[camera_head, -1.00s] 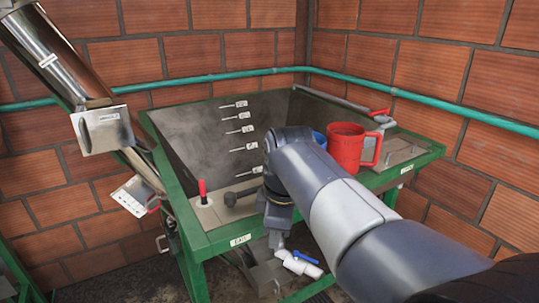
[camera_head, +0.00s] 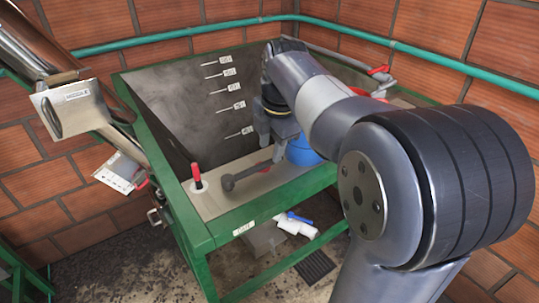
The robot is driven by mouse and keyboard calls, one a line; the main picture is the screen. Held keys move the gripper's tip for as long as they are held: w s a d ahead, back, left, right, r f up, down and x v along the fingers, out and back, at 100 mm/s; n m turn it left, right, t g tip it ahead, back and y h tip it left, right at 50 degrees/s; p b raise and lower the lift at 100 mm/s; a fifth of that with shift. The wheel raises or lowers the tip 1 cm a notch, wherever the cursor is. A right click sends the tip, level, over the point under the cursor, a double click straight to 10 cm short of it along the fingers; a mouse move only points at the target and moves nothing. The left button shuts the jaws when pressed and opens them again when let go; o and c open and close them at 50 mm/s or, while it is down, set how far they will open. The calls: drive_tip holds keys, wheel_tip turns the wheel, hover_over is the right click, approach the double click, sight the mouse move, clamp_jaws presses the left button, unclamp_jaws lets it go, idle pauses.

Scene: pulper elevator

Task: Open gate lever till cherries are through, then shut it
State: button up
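The gate lever (camera_head: 245,173), a dark bar with a rounded knob at its left end, lies across the pale front ledge of the green-framed hopper (camera_head: 262,208). A label on the front rail reads like "GATE". My gripper (camera_head: 284,146) points down just behind and above the lever's right end. It looks apart from the knob, but I cannot tell whether it touches the bar. Its fingertips are too small and dark to tell open from shut. The visible hopper walls are grey with several level tags. I see no cherries; my arm hides part of the inside.
A blue container (camera_head: 302,150) sits right of my gripper, partly hidden. A red jug shows only in bits behind my arm. A metal chute (camera_head: 75,112) slopes along the left.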

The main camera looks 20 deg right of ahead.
sight(269, 161)
drive_tip(key=shift+w+a+f, duration=0.1)
drive_tip(key=shift+w+f, duration=0.1)
drive_tip(key=shift+f, duration=0.8)
drive_tip(key=shift+w+a+f, duration=0.1)
drive_tip(key=shift+w+f, duration=0.05)
drive_tip(key=shift+f, duration=0.85)
drive_tip(key=shift+c, duration=0.4)
clamp_jaws()
